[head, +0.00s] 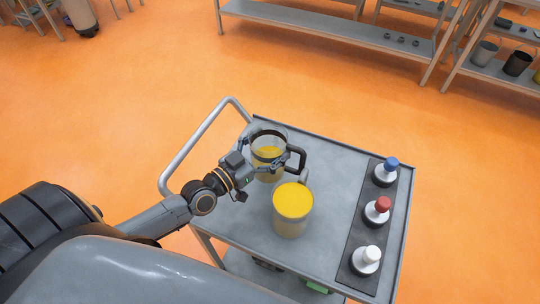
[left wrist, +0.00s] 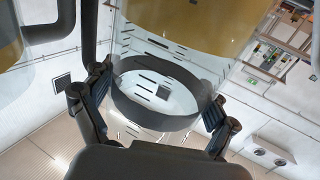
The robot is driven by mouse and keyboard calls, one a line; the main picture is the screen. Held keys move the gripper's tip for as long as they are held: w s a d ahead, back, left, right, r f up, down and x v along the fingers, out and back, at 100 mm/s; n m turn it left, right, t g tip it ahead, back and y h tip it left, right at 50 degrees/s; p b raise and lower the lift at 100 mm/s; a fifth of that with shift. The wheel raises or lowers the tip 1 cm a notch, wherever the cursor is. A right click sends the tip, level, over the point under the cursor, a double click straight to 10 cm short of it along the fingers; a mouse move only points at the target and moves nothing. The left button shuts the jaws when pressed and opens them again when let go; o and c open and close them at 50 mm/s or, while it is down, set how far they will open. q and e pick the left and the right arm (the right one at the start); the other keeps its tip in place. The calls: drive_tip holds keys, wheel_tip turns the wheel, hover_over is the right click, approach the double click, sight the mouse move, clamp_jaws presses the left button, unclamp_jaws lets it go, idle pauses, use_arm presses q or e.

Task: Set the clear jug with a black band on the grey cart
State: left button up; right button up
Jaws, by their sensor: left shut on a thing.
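The clear jug with a black band (head: 268,141) and a black handle holds something yellow. It is over the far left part of the grey cart (head: 345,140). My left gripper (head: 267,163) is shut on it, one finger on each side. In the left wrist view the black band (left wrist: 155,115) of the jug lies between the two fingers of the left gripper (left wrist: 158,100). I cannot tell whether the jug's bottom touches the cart top. My right gripper is in neither view.
A second clear container with a yellow top (head: 293,201) stands on the cart just in front of the jug. A dark strip (head: 372,215) along the right holds blue, red and white-topped items (head: 376,211). A cart handle (head: 190,145) is at left. Shelves (head: 330,28) stand behind.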

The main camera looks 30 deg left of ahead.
sight(280, 146)
use_arm(q)
wheel_tip(280, 146, down, 3)
drive_tip(key=shift+f+b, duration=0.15)
drive_tip(key=shift+b, duration=0.35)
drive_tip(key=shift+f, duration=0.3)
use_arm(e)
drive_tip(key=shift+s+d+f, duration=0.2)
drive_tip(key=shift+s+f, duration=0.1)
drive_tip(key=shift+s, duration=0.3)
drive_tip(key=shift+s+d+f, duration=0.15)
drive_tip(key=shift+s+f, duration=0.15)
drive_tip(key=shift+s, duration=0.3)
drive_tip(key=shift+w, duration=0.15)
use_arm(q)
drive_tip(key=o, duration=1.6)
drive_tip(key=shift+f, duration=0.2)
drive_tip(key=shift+c, duration=0.2)
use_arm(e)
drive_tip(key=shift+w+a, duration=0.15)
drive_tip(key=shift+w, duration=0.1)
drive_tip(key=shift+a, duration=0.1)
